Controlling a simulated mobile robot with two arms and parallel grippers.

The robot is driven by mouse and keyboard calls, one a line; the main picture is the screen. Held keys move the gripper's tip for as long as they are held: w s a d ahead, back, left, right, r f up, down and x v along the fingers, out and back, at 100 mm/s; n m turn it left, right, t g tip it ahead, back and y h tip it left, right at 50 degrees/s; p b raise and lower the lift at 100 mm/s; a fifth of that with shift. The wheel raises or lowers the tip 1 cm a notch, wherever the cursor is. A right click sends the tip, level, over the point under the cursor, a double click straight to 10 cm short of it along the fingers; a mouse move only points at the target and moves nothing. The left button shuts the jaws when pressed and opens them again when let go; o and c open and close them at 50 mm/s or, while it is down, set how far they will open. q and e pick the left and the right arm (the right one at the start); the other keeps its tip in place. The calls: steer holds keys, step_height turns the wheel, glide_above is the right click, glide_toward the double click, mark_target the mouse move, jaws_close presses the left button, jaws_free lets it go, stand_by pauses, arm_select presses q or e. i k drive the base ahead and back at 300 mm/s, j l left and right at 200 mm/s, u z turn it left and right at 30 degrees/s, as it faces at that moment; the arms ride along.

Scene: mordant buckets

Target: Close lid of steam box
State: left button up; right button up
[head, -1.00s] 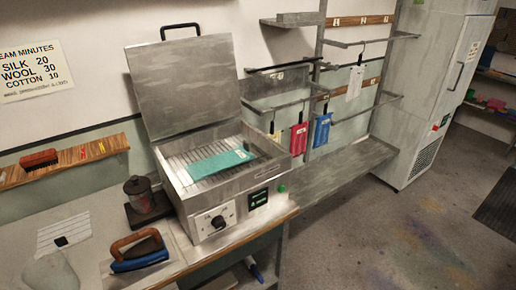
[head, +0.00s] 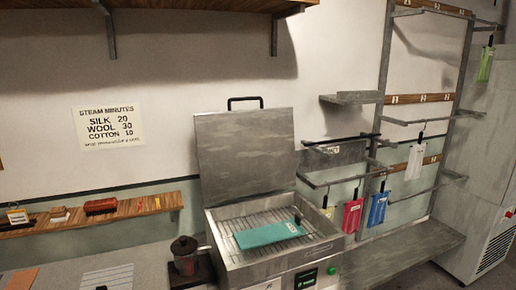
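The steam box (head: 275,259) stands on the bench at the lower middle of the head view. Its grey metal lid (head: 246,152) is open and stands nearly upright at the back, with a black handle (head: 245,100) on its top edge. A teal folded cloth (head: 268,235) lies on the wire rack (head: 228,222) inside the box, with a small dark clip at its right end. The front of the box is partly cut off by the bottom edge; a green display and a green button show there. Neither of my grippers is in view.
A sign (head: 109,126) with steam minutes hangs on the wall. A wooden shelf (head: 150,203) with small items is at left. A dark pot (head: 186,255) stands beside the box. A metal rack (head: 376,97) with hanging coloured swatches is at right, near a pale cabinet (head: 480,215). An upper shelf (head: 150,6) overhangs the left.

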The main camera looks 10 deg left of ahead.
mark_target(241, 153)
steer(key=i+u, duration=0.25)
steer(key=i, duration=0.35)
steer(key=i+l+u, duration=0.2)
steer(key=i, duration=0.4)
